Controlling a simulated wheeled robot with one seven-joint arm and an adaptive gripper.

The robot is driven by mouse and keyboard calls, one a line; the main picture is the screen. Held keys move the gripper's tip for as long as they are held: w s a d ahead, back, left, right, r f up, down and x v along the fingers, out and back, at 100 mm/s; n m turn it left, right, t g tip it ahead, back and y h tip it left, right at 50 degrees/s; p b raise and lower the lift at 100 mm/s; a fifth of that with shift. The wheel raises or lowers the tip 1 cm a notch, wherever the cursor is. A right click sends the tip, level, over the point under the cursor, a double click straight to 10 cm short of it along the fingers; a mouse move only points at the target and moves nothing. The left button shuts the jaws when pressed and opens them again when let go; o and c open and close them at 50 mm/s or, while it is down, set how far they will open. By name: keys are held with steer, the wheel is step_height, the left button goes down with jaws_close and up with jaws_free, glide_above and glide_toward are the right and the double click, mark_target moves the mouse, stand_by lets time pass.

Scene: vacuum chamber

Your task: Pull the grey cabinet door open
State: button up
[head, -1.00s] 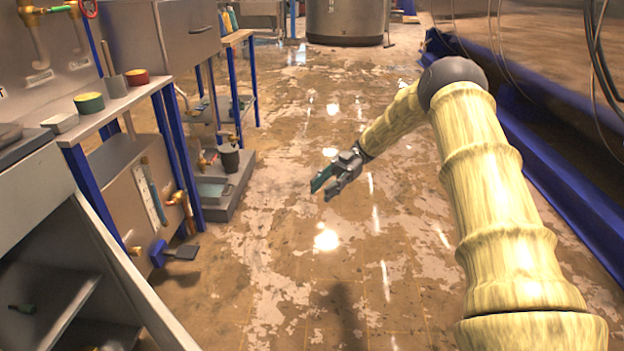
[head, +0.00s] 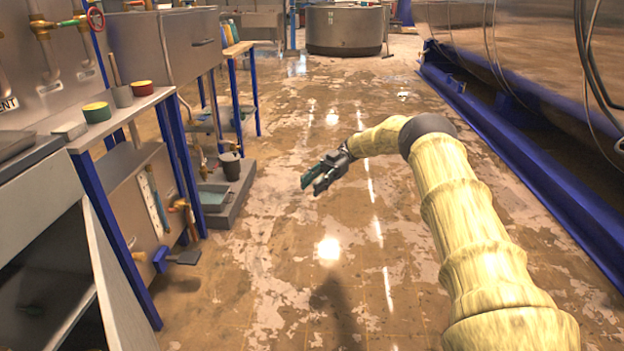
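A grey cabinet (head: 40,270) stands at the lower left with its dark interior showing. A flat grey panel (head: 118,285) rises at its right front; I cannot tell whether this is its door or a side wall. Another grey box-like cabinet (head: 160,45) with a dark slot on its front stands farther back at the upper left. My gripper (head: 312,184) hangs over the open floor in the middle of the view, right of both cabinets and touching neither. Its two fingers look apart, with nothing between them.
A low grey platform (head: 238,195) holds a dark bucket (head: 230,165). A blue rail (head: 530,150) runs along the right. The middle floor is clear.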

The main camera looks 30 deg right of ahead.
steer(key=shift+w+d+f+b, duration=0.1)
steer(key=shift+w+d+b, duration=0.1)
steer(key=shift+w+b, duration=0.35)
steer(key=shift+w+d+b, duration=0.15)
steer(key=shift+w+b, duration=0.25)
steer(key=shift+w, duration=0.1)
steer(key=shift+c, duration=0.2)
